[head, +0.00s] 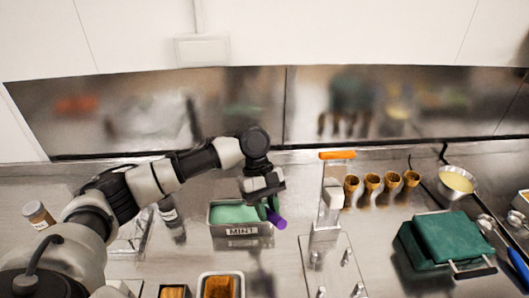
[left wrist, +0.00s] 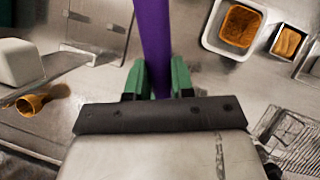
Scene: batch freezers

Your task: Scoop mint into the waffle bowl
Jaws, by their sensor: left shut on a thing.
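The mint tub (head: 238,231), a metal pan with pale green mint (head: 234,213) and a "MINT" label, stands on the counter below my left arm. My left gripper (head: 268,208) is at the tub's right side, its green fingers shut on a purple handle (head: 277,219). The handle (left wrist: 153,40) also runs between the fingers (left wrist: 158,80) in the left wrist view; its far end is out of sight. Several brown waffle pieces (head: 372,184) stand in a row right of the tub; one (left wrist: 30,104) shows in the left wrist view. My right gripper is not in view.
An upright stand with an orange top (head: 337,155) and a white block (head: 334,197) stands between tub and waffle row. Brown-filled pans (head: 220,287) are in front. The steel wall is behind.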

